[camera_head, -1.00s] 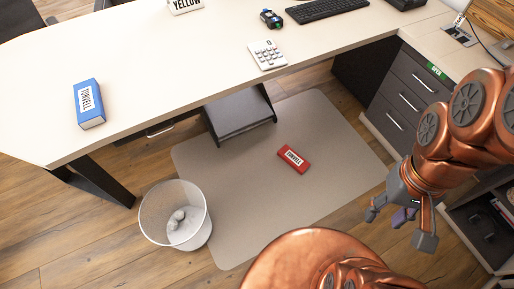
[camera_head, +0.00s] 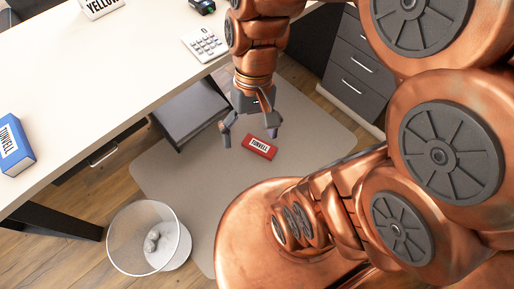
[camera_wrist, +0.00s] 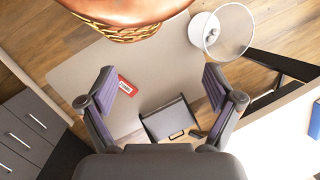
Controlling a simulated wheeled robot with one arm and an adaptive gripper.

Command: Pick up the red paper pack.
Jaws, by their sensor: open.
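The red paper pack (camera_head: 261,148) with a white label lies flat on the grey floor mat (camera_head: 315,145), under and beside the desk. In the wrist view the red pack (camera_wrist: 126,86) shows close to the inner side of the left finger, partly hidden by it. My gripper (camera_head: 250,136) is open and points down above the mat, its fingers apart. In the head view the pack appears between and just behind the fingertips.
A mesh waste bin (camera_head: 148,238) with crumpled paper stands left of the mat. A dark footrest (camera_head: 190,112) is under the desk. A drawer unit (camera_head: 350,75) stands behind right.

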